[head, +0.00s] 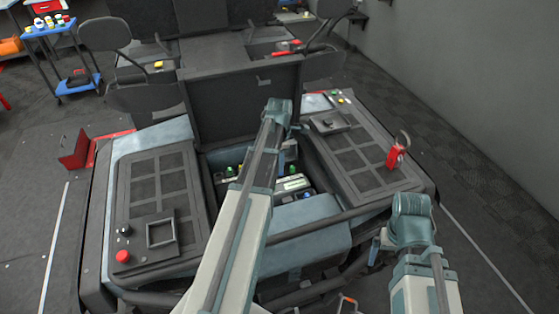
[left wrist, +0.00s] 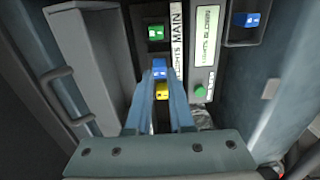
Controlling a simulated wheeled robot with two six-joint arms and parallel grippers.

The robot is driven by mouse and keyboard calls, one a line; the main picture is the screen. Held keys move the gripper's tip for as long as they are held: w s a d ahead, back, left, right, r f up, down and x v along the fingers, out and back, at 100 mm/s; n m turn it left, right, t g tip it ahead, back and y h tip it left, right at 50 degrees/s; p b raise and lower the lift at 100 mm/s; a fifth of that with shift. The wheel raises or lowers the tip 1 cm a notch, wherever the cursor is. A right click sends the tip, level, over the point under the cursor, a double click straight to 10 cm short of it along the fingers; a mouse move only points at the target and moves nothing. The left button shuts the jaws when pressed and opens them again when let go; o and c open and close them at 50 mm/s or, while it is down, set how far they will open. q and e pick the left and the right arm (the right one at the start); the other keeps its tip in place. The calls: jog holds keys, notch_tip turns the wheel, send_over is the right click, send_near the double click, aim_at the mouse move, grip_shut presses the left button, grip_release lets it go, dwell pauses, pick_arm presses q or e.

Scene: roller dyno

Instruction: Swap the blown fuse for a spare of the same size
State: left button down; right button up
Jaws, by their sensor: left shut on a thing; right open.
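My left gripper (left wrist: 160,82) reaches into the open bay of the machine. Its fingers are shut on a blue fuse (left wrist: 160,66) at their tips; I cannot tell whether the fuse is seated. A yellow fuse (left wrist: 162,91) shows between the fingers. A green fuse (left wrist: 155,33) sits beyond it, by a strip reading "MAIN". Another blue fuse (left wrist: 245,20) sits in a dark holder at the right, past a pale display (left wrist: 207,35) that seems to read "LIGHTS BLOWN". In the head view my left arm hides the left fingertips. My right gripper (head: 378,250) is open and empty, outside the bay.
A raised dark lid (head: 243,105) stands behind the bay. Gridded side panels flank it, with a red knob (head: 123,256) at front left and a red block (head: 394,156) on the right. A dark bar crosses the front. A blue cart (head: 62,60) stands far left.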

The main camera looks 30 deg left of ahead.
pick_arm(q)
jog(key=shift+f+b, duration=0.7)
jog(key=shift+f, duration=0.1)
dwell(0.7)
dwell(0.4)
jog(key=c, duration=0.7)
grip_release()
jog(key=shift+r, duration=0.15)
notch_tip(320, 180, up, 15)
jog(key=p, duration=1.5)
jog(key=shift+f, duration=0.2)
